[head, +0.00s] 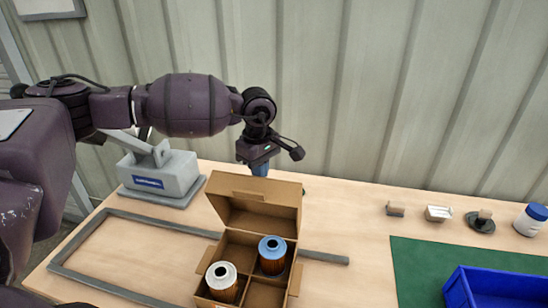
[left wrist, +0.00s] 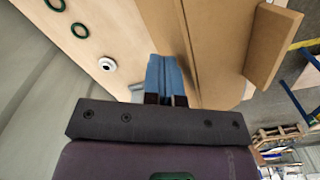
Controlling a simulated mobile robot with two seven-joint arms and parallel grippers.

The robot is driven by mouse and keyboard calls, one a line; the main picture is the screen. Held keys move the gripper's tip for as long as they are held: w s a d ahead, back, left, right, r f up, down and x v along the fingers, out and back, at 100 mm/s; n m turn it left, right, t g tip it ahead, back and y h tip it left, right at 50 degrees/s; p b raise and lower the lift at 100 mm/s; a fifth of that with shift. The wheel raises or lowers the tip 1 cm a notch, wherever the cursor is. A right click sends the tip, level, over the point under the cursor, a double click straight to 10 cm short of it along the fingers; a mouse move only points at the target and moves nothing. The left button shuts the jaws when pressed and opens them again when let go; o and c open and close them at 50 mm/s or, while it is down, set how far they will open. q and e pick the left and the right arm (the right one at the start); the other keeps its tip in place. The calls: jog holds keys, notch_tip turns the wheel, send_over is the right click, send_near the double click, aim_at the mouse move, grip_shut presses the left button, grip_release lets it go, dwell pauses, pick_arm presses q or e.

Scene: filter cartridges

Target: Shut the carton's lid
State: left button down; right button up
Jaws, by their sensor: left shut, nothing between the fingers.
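The brown carton (head: 251,245) stands on the table with its lid (head: 250,205) raised, leaning up at its far side. Two cartridges stand in its compartments: one with a blue top (head: 272,250) and one with a white top (head: 222,276). My left gripper (head: 260,170) is behind the lid's upper edge, fingers pointing down and partly hidden by the lid. In the left wrist view its blue fingers (left wrist: 165,78) are shut and empty, close beside the cardboard lid (left wrist: 215,45); I cannot tell whether they touch it. My right gripper is not in view.
A grey device (head: 160,175) stands behind left, near a grey frame (head: 100,245) on the table. To the right are small parts, a white bottle (head: 530,220), a green mat (head: 425,265) and a blue bin (head: 500,288). Green rings (left wrist: 80,30) lie behind the carton.

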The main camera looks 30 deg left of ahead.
pick_arm(q)
jog(key=shift+s, duration=0.1)
dwell(0.3)
jog(key=shift+s, duration=0.25)
notch_tip(320, 180, up, 10)
jog(key=w+p, duration=0.2)
jog(key=p, duration=0.2)
jog(key=shift+a, duration=0.2)
dwell(1.2)
